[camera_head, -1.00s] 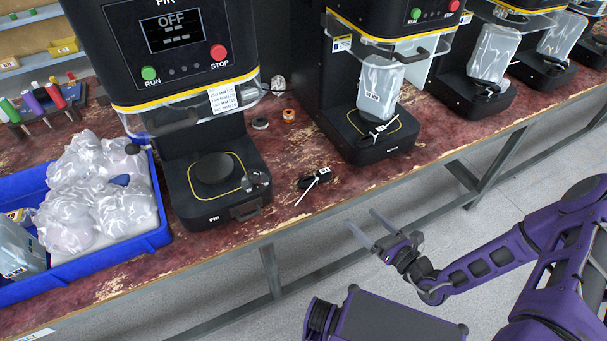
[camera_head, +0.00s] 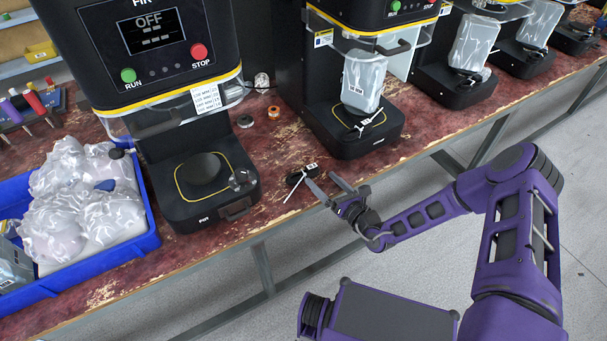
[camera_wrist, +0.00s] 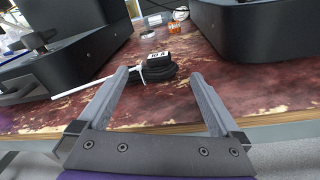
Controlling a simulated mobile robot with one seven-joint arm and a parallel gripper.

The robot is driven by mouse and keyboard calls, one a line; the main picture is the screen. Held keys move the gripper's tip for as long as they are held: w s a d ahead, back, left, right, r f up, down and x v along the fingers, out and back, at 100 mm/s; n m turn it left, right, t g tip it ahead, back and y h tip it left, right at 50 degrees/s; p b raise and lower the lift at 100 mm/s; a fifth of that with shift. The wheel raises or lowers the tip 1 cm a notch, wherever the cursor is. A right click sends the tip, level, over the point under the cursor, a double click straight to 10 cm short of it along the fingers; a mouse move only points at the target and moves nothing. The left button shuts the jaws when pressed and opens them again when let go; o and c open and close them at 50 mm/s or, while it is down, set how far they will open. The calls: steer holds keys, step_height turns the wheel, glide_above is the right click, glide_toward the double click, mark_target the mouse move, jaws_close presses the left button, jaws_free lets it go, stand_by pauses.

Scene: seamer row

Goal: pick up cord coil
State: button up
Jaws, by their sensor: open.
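The cord coil is a small black bundle (camera_head: 299,175) with a white tie and a white label. It lies on the worn red bench top between two black machines, near the front edge. In the wrist view the coil (camera_wrist: 158,72) lies ahead of the fingers, with its white tie end pointing left. My gripper (camera_head: 323,183) is open and empty at the bench's front edge, just right of the coil. In the wrist view its two fingers (camera_wrist: 162,80) are spread, with the coil beyond and between their tips, apart from them as far as I can tell.
The left machine (camera_head: 200,190) and the right machine (camera_head: 365,128) flank the coil closely. An orange roll (camera_head: 274,112) and a dark ring (camera_head: 245,121) lie behind it. A blue crate (camera_head: 150,240) with wrapped bags stands at the left.

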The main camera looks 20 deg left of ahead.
mark_target(316, 173)
steer(key=x, duration=0.4)
steer(key=shift+a+r, duration=0.15)
steer(key=shift+r, duration=0.05)
steer(key=c, duration=1.5)
